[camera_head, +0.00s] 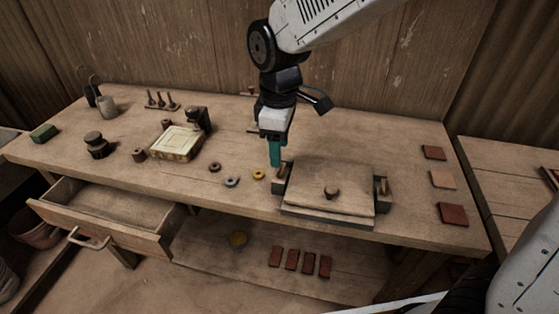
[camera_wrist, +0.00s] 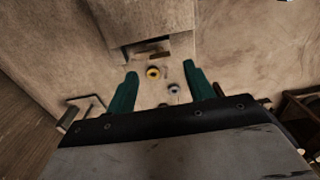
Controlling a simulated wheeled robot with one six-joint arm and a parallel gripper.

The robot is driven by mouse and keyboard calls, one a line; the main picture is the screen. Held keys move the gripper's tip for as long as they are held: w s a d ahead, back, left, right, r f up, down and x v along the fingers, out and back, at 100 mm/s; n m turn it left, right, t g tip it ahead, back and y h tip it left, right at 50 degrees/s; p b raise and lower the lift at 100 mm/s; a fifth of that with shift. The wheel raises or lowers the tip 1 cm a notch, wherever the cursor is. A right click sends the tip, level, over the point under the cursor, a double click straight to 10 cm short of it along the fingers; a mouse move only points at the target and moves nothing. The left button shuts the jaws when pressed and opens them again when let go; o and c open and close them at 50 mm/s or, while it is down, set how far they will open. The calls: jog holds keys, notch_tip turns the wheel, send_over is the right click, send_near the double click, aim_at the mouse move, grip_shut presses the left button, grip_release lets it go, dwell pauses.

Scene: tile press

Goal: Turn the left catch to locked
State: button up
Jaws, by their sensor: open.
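The left catch (camera_head: 282,170) shows as a small brown peg on the press's left side, partly behind my gripper. My gripper (camera_head: 275,164) points down with green fingers just beside this catch. In the wrist view my gripper (camera_wrist: 160,80) is open and nothing is between its fingers. The press's dark side bracket (camera_wrist: 133,54) lies ahead of the fingertips. I cannot tell the catch's exact angle.
A right catch (camera_head: 384,186) stands on the press's other side. A yellow ring (camera_head: 259,175) and a grey ring (camera_head: 232,181) lie left of the press. Tiles (camera_head: 442,179) lie to the right. An open drawer (camera_head: 106,215) juts out at front left.

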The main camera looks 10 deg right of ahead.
aim_at(281, 167)
notch_tip(281, 167, down, 5)
jog(key=shift+r, duration=0.1)
jog(key=shift+c, duration=0.3)
jog(key=c, duration=0.9)
